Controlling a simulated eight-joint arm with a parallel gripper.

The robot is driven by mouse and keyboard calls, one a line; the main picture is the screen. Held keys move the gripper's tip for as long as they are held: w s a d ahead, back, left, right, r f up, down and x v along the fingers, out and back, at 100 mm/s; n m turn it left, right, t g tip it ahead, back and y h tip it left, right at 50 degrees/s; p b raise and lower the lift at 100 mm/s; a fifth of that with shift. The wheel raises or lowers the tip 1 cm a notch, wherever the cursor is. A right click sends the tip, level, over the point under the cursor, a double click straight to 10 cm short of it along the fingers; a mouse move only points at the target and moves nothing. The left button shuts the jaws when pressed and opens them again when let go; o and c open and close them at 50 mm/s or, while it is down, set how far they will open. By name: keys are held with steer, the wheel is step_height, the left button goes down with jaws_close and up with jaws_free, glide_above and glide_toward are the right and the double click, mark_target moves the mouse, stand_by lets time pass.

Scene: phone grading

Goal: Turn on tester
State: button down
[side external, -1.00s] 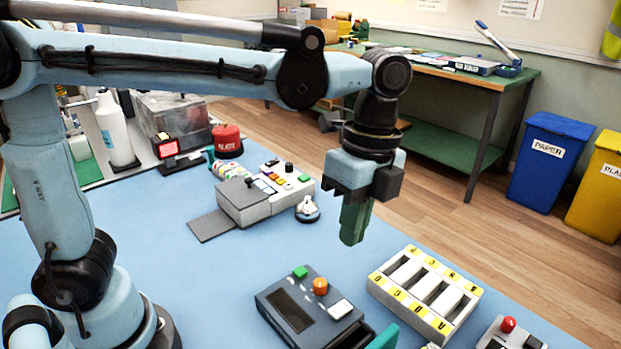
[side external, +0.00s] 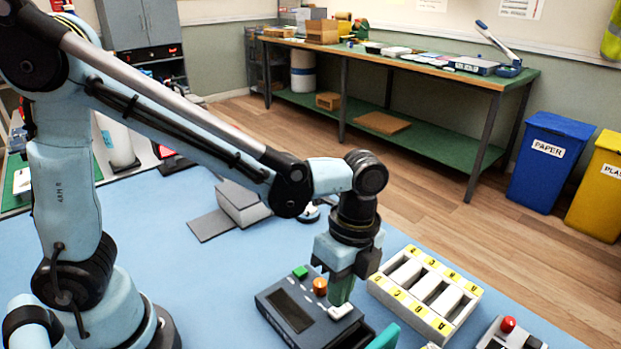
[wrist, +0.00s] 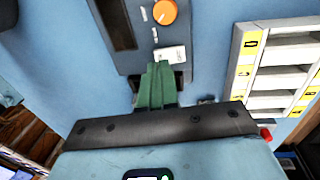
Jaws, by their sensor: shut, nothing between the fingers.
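The tester (side external: 296,312) is a dark grey box on the blue mat, with a dark screen (side external: 289,310), a green button (side external: 300,272), an orange knob (side external: 320,287) and a white rocker switch (side external: 340,311). My gripper (side external: 338,303) is shut and empty, pointing down at the rocker. In the wrist view, the green fingertips (wrist: 158,68) are at the near edge of the white rocker (wrist: 171,53) and cover part of it. The orange knob (wrist: 164,12) lies just beyond. I cannot tell whether the fingers press the rocker or hover just above it.
A cream sorting tray (side external: 425,290) with yellow letter labels stands close on the right. A box with a red button (side external: 508,325) is at the lower right. A grey device (side external: 243,203) sits behind, partly hidden by my arm. Blue mat is clear to the left.

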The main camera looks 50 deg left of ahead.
steer(key=shift+s+f, duration=0.15)
steer(key=shift+f, duration=0.9)
steer(key=shift+s+f+t, duration=0.1)
steer(key=shift+f+t, duration=0.1)
steer(key=shift+t, duration=0.1)
steer(key=shift+w+r, duration=0.15)
steer(key=shift+w, duration=0.7)
step_height(320, 180, up, 14)
steer(key=w, duration=0.2)
stand_by(0.3)
